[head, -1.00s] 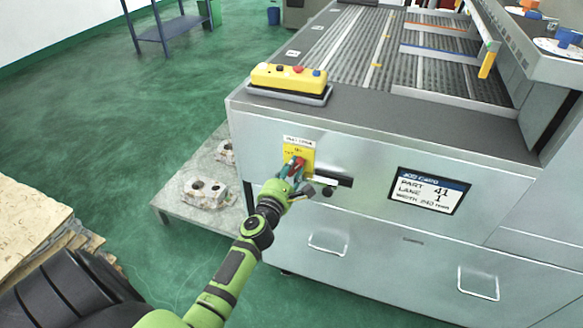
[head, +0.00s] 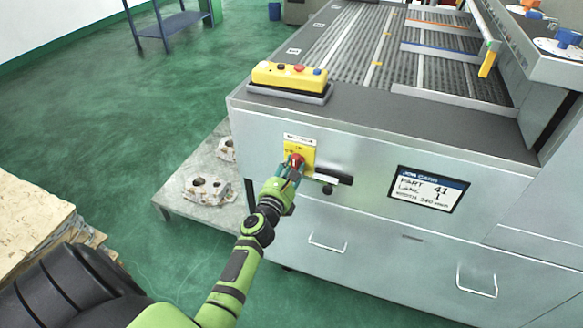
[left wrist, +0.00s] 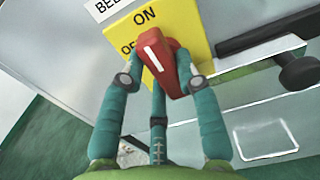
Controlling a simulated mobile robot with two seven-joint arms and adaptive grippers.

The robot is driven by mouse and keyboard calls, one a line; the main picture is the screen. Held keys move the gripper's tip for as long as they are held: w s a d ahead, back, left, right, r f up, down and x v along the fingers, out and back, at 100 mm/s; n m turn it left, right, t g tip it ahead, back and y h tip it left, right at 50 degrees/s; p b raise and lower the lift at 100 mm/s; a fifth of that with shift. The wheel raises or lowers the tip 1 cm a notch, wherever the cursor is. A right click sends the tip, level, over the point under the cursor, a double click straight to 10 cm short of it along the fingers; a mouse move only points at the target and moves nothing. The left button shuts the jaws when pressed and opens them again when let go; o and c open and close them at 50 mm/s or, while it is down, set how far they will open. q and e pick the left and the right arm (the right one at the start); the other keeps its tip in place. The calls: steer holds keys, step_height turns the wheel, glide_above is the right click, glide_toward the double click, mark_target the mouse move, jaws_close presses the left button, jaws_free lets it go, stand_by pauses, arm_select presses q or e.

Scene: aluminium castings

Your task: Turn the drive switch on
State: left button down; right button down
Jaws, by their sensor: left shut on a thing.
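The drive switch (head: 296,160) is a red knob on a yellow plate (head: 307,148) on the machine's front. My left gripper (head: 291,172) is at the knob, its teal fingers shut on it. In the left wrist view the fingers (left wrist: 162,72) lie on both sides of the red knob (left wrist: 152,60). A white line on the knob's face slants, its upper end toward the upper left. The word ON stands above the knob; the word at its left is partly hidden by it and starts with OF. My right gripper is not in view.
A black handle (head: 332,180) sticks out just right of the plate, close to my fingers. A display (head: 428,189) is farther right. A yellow button box (head: 289,76) sits on the machine top. Castings (head: 206,188) lie on a low grey pallet at left.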

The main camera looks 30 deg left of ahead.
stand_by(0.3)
arm_select(q)
steer(key=c, duration=0.9)
jaws_free()
steer(key=shift+s, duration=0.1)
steer(key=v, duration=1.1)
steer(key=shift+s, duration=0.4)
steer(key=shift+f, duration=0.1)
